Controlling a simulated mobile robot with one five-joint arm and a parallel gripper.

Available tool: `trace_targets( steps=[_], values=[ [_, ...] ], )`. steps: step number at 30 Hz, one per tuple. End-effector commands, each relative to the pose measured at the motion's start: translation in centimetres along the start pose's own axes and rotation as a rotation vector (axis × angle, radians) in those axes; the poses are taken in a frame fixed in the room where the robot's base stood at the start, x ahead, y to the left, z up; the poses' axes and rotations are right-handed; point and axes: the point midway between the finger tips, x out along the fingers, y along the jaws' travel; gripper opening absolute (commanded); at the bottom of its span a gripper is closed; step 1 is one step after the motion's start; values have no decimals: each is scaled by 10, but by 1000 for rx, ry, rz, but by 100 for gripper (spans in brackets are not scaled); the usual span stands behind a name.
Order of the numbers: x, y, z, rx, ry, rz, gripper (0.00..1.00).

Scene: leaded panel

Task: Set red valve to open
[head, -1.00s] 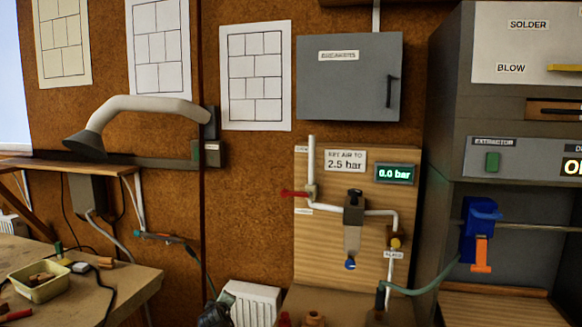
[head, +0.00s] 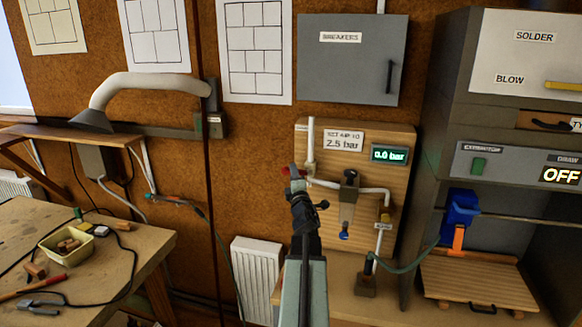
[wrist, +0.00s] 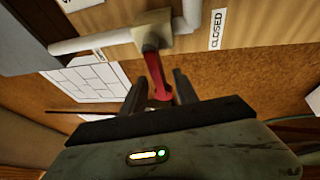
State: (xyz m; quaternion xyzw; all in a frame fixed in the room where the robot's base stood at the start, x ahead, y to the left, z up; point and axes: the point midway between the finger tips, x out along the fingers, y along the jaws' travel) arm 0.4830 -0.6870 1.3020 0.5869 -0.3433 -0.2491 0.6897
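The red valve lever (head: 289,171) sits on the white pipe (head: 311,145) at the left edge of the wooden air panel (head: 398,175). In the wrist view the red lever (wrist: 155,72) comes out from its pale valve body and its tip lies between my two fingers. My gripper (wrist: 160,95) is open around the lever, with a gap visible at the fingers. In the head view my gripper (head: 296,183) partly covers the lever. A CLOSED label (wrist: 218,29) is on the panel beside the valve.
The gauge (head: 389,154) reads 0.0 bar. A blue-tipped regulator (head: 347,200) hangs right of the valve. A grey breaker box (head: 350,65) is above the panel. A workbench (head: 150,245) with tools stands at left, and a radiator (head: 256,275) is below.

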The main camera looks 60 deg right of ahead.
Motion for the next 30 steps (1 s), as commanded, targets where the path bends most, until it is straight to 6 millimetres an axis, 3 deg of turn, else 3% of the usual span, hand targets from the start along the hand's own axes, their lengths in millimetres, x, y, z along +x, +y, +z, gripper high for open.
trace_targets(
  steps=[1,6,15,19,30],
  values=[
    [14,1,1,1,1,0,36],
    [43,1,0,1,1,0,36],
    [48,0,0,1,-1,-1,36],
    [48,0,1,0,-1,-1,0],
    [47,0,1,0,-2,-1,0]
  ],
)
